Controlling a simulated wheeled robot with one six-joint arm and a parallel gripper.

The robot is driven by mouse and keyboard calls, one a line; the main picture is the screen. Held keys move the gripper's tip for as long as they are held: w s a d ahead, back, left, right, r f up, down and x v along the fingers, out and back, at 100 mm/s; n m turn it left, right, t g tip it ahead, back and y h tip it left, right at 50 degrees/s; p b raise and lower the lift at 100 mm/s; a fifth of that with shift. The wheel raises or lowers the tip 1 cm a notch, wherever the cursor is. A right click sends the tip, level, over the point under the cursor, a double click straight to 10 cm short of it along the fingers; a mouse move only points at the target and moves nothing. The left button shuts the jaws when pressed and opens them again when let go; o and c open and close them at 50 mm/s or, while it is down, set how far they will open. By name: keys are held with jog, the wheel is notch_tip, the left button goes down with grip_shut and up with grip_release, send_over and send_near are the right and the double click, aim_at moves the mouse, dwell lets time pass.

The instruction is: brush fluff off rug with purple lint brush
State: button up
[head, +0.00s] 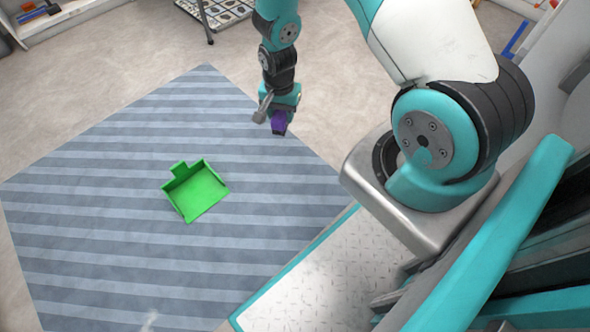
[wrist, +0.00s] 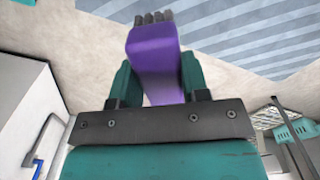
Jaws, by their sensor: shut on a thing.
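The purple lint brush (head: 279,122) is in my gripper (head: 279,107), above the far right edge of the striped blue-grey rug (head: 100,190). In the wrist view the purple brush (wrist: 153,50) sits between the two teal fingers of my gripper (wrist: 160,78), which are shut on it. Its dark bristles point away from the gripper, and it looks clear of the rug (wrist: 240,30). A faint whitish patch (head: 150,320) shows on the rug at the bottom edge of the head view; it may be fluff, but it is too blurred to be sure.
A green dustpan (head: 196,192) lies near the middle of the rug. A rack with a patterned surface (head: 213,12) stands on the floor at the top. A low shelf (head: 60,22) holds items at the top left. Pale bare floor (head: 150,62) lies beyond the rug.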

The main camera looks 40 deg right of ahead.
jog(key=s+d+f+m+b, duration=0.1)
jog(key=f+m+b, duration=0.2)
jog(key=f, duration=0.6)
jog(key=s+d+f+m+b, duration=0.1)
jog(key=f+b, duration=0.4)
jog(key=f, duration=0.5)
jog(key=shift+s+m, duration=0.55)
jog(key=shift+m, duration=0.65)
jog(key=shift+a+r, duration=0.1)
jog(key=shift+r, duration=0.05)
jog(key=shift+f+b, duration=4.15)
jog(key=shift+f, duration=2.65)
jog(key=shift+f, duration=0.3)
jog(key=o, duration=1.2)
jog(key=shift+r, duration=0.1)
